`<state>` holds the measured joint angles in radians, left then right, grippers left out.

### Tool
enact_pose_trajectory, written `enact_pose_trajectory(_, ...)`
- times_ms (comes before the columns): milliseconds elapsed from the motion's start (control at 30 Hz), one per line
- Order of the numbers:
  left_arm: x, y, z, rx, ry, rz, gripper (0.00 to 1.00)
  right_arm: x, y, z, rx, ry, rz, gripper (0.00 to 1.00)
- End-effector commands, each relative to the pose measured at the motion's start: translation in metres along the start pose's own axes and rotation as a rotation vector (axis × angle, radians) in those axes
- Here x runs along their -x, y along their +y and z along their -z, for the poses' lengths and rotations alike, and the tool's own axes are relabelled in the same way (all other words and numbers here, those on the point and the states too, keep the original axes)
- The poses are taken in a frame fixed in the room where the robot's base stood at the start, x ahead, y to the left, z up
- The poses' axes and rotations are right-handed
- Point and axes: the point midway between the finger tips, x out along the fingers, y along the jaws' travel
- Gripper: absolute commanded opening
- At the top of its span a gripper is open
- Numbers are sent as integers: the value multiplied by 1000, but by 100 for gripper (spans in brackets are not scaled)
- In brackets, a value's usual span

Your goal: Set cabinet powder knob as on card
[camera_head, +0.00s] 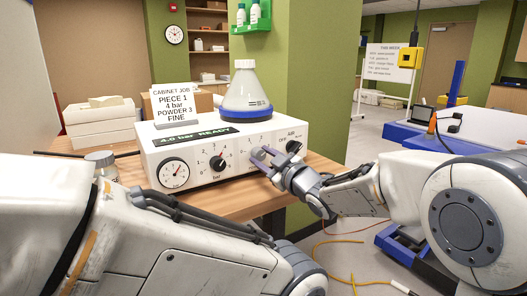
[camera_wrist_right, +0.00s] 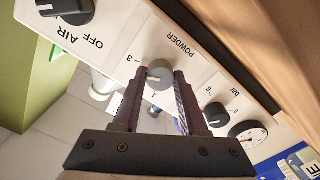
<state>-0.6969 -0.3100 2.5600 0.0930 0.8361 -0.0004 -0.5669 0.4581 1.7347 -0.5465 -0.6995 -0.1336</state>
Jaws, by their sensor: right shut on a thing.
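The white control cabinet (camera_head: 225,150) stands on a wooden table, its display reading "4.0 bar READY". A card (camera_head: 178,103) on it reads "CABINET JOB, PIECE 1, 4 bar, POWDER 3, FINE". My right gripper (camera_head: 266,158) is at the cabinet front and hides the powder knob in the head view. In the right wrist view, its fingers (camera_wrist_right: 160,75) are shut on the grey powder knob (camera_wrist_right: 159,74), one on each side. The dial marks 3 and 1 show beside the knob; its pointer is too small to read. My left arm crosses the lower left, its gripper out of view.
The bar knob (camera_head: 217,163) and pressure gauge (camera_head: 173,174) are left of the powder knob; the black air knob (camera_head: 293,147) is right. A blue-based powder hopper (camera_head: 246,95) stands on top. A small jar (camera_head: 101,164) and white boxes (camera_head: 100,125) are at left.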

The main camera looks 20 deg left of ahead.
Motion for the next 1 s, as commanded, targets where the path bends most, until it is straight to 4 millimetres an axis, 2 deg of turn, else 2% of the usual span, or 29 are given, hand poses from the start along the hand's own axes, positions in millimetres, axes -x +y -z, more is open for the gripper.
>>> enact_pose_trajectory(100,8,1,0,0,0,0,0,0,-1,-1,-76,-8,5,0)
enact_pose_trajectory(400,15,1,1,0,0,0,0,0,-2,-2,-196,-7,4,0)
enact_pose_trajectory(967,16,1,1,0,0,0,0,0,-3,-3,-226,-7,5,0)
enact_pose_trajectory(1000,16,1,1,0,0,0,0,0,-3,-3,-226,-7,5,50)
